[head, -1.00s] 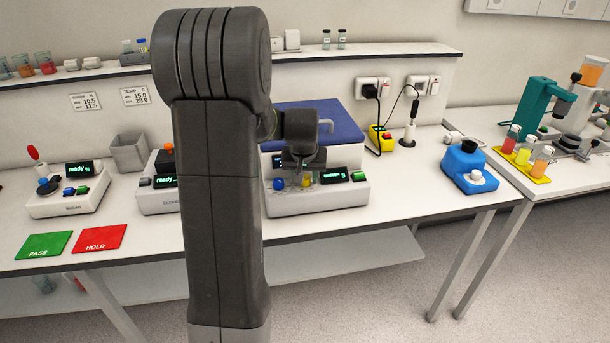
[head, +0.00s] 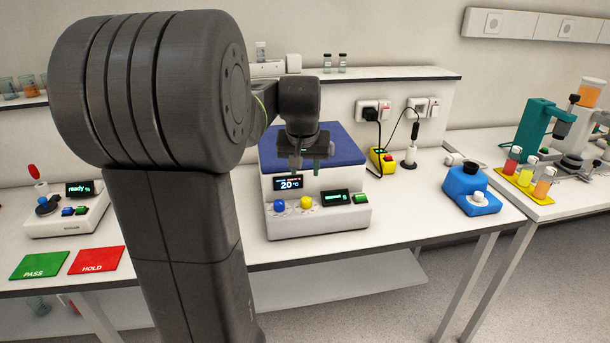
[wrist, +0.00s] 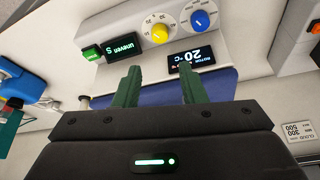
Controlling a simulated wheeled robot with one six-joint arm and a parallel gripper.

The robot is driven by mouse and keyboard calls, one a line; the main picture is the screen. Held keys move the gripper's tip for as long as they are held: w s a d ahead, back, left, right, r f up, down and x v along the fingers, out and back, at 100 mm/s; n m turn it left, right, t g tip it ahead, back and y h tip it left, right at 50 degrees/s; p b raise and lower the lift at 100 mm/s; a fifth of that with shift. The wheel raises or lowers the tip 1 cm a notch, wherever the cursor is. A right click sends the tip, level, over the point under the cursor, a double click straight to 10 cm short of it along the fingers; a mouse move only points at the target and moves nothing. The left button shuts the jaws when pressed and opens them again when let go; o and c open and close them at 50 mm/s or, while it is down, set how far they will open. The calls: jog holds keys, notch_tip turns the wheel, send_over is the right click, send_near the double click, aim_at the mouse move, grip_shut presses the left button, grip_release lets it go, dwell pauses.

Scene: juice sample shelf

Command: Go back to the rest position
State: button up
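My gripper (head: 305,163) hangs in front of the blue-lidded machine in the head view, above its front panel. In the wrist view its two green fingers (wrist: 157,88) stand apart with nothing between them. The machine (head: 330,220) has a white body, a blue lid (head: 345,148), a blue knob, a yellow knob and a green button. Its display reads 20 °C. The panel also shows in the wrist view (wrist: 215,45), upside down. My arm hides part of the bench left of the machine.
A green PASS mat (head: 40,265) and a red HOLD mat (head: 96,260) lie at the bench's left front. A blue device (head: 470,192) stands at the right. A yellow box (head: 382,160) and cables are behind. Coloured bottles stand on a yellow rack (head: 525,181).

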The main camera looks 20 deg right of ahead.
aim_at(306, 199)
dwell(0.3)
jog(key=p+x, duration=0.1)
jog(key=x, duration=1.2)
jog(key=shift+w+f, duration=0.1)
jog(key=shift+f, duration=0.3)
